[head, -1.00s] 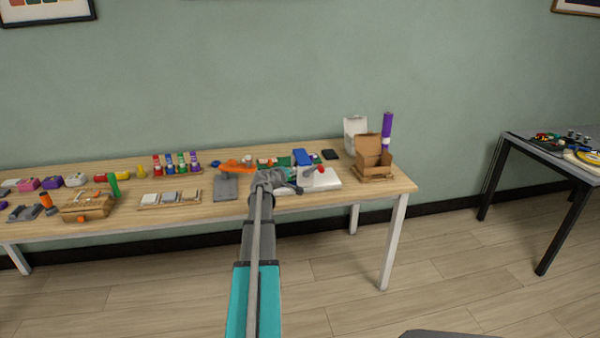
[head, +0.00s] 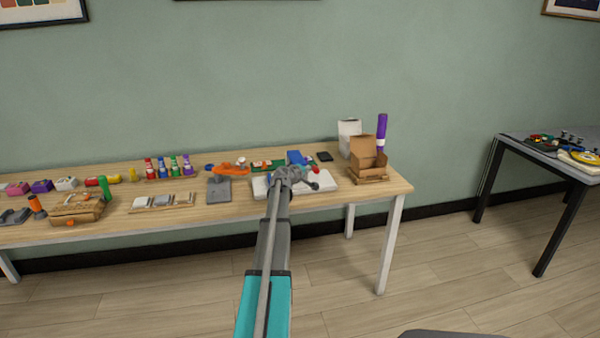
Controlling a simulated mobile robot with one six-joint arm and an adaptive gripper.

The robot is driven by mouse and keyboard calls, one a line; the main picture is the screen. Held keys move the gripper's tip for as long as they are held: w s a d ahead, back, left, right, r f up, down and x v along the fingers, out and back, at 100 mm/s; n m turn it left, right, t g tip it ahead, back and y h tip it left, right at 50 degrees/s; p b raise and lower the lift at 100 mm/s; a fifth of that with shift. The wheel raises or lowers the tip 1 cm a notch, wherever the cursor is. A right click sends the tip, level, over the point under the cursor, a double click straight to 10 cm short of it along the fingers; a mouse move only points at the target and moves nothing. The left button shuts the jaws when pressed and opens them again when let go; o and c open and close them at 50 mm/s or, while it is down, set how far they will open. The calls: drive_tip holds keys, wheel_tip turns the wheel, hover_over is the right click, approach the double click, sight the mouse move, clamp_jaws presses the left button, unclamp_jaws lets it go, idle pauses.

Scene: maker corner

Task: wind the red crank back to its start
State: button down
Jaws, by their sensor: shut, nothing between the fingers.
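A small red knob (head: 316,168), which looks like the crank's handle, shows just above a white base (head: 262,187) on the right half of the long table. The rest of the crank is hidden or too small to make out. My gripper (head: 313,185) is over the white base, its fingers pointing right, just below the red knob in the picture. It looks shut and empty. I cannot tell whether it touches the crank. My arm and wrist cover the middle of the base.
An open cardboard box (head: 363,151) and a purple roll (head: 382,136) stand at the right end. The front right tabletop is clear.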

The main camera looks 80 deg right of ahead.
drive_tip(key=shift+s+d+f, duration=0.15)
drive_tip(key=shift+s, duration=0.2)
drive_tip(key=shift+s+d+f, duration=0.2)
drive_tip(key=shift+s, duration=0.25)
drive_tip(key=w+a+r+p, duration=0.5)
drive_tip(key=w+a, duration=0.1)
drive_tip(key=a, duration=0.4)
drive_tip(key=shift+a+r, duration=0.15)
drive_tip(key=shift+r, duration=0.1)
idle(0.4)
